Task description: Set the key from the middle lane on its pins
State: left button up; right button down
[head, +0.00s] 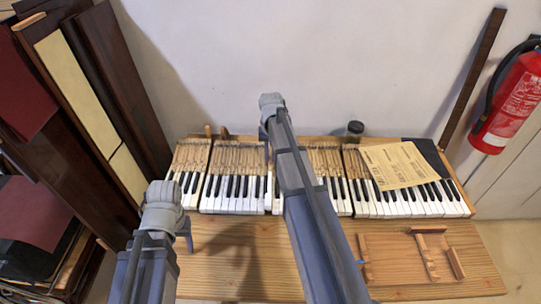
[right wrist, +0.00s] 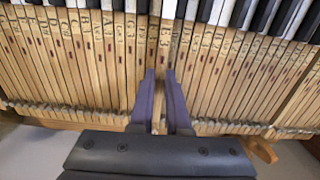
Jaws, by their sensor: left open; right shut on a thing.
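My right gripper (right wrist: 160,76) is over the rear wooden part of the keyboard (right wrist: 90,60) in the right wrist view. It is shut on a narrow wooden key (right wrist: 157,118), which shows between its fingers and lies in line with the neighbouring keys. I cannot tell whether this key rests on its pins, which are hidden. In the head view my right arm covers the middle of the keyboard (head: 395,208), and the right gripper (head: 264,132) is mostly hidden behind its wrist. My left gripper (head: 186,240) is open and empty, low over the table in front of the left keys.
Wooden rails of a rack (head: 428,258) stand on the right of the table (head: 225,262). A paper sheet (head: 392,165) lies over the right keys. A dark jar (head: 354,130) stands behind the keyboard. Tall boards lean at left; a fire extinguisher (head: 510,102) hangs at right.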

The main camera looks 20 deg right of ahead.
pick_arm(q)
jog(key=shift+f+b, duration=0.7)
pick_arm(e)
jog(key=shift+f, duration=0.7)
jog(key=c, duration=1.2)
grip_release()
pick_arm(q)
jog(key=shift+r, duration=0.2)
pick_arm(e)
jog(key=shift+r, duration=0.2)
pick_arm(q)
jog(key=shift+r+p, duration=1)
jog(key=shift+p, duration=0.15)
pick_arm(e)
jog(key=shift+r, duration=0.95)
jog(key=o, duration=0.5)
jog(key=shift+o, duration=0.2)
jog(key=shift+r, duration=0.1)
